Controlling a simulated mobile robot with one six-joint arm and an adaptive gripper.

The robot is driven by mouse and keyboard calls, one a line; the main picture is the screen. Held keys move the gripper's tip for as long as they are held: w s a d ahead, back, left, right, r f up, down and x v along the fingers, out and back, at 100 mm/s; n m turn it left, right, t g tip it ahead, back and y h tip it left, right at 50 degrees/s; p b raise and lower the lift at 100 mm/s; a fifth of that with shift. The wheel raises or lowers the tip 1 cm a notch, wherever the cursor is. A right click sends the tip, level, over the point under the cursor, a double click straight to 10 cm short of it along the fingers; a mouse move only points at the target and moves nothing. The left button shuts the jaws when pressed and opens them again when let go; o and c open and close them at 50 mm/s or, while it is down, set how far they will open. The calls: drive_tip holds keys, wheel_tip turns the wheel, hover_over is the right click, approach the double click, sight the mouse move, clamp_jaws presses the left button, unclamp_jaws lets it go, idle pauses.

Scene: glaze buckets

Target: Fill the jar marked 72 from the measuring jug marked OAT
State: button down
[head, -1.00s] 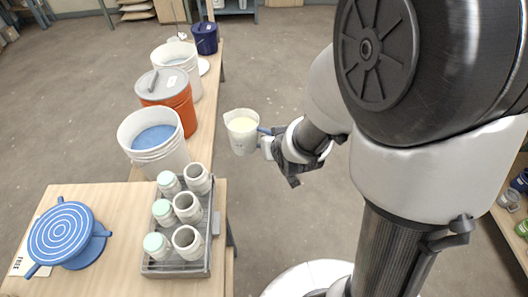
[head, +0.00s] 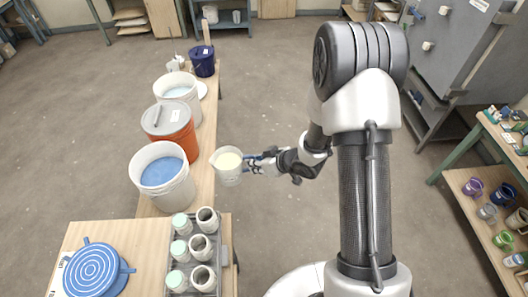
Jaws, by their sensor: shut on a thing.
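A clear measuring jug (head: 229,167) with pale cream liquid in it is held in the air beside the table, right of the white bucket with blue glaze. My gripper (head: 262,166) is shut on the jug's blue handle at its right side. The jug looks about upright; I cannot read its marking. Several pale jars stand in a grey crate (head: 226,255) at the front table: a left row with mint-green lids and a right row of open jars (head: 207,219). I cannot read any number on them, so the jar marked 72 cannot be told.
A blue banding wheel (head: 92,270) stands front left. Shelves with coloured cups (head: 473,188) are at right.

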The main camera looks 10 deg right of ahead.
sight(241, 172)
drive_tip(key=s+a+n+g+p, duration=0.1)
drive_tip(key=p, duration=0.1)
drive_tip(key=s+a+r+n+y+p, duration=0.1)
drive_tip(key=s+a+n+p, duration=0.1)
drive_tip(key=p, duration=0.1)
drive_tip(key=shift+r+g+p, duration=0.2)
drive_tip(key=shift+g+p, duration=0.15)
drive_tip(key=shift+g, duration=0.05)
drive_tip(key=h+b, duration=0.1)
drive_tip(key=b, duration=0.3)
drive_tip(key=f+n+h+b, duration=0.1)
drive_tip(key=b, duration=0.3)
drive_tip(key=shift+w+d+f+t+h, duration=0.15)
drive_tip(key=shift+d+f+t+h, duration=0.15)
drive_tip(key=shift+t+h, duration=0.1)
idle(0.6)
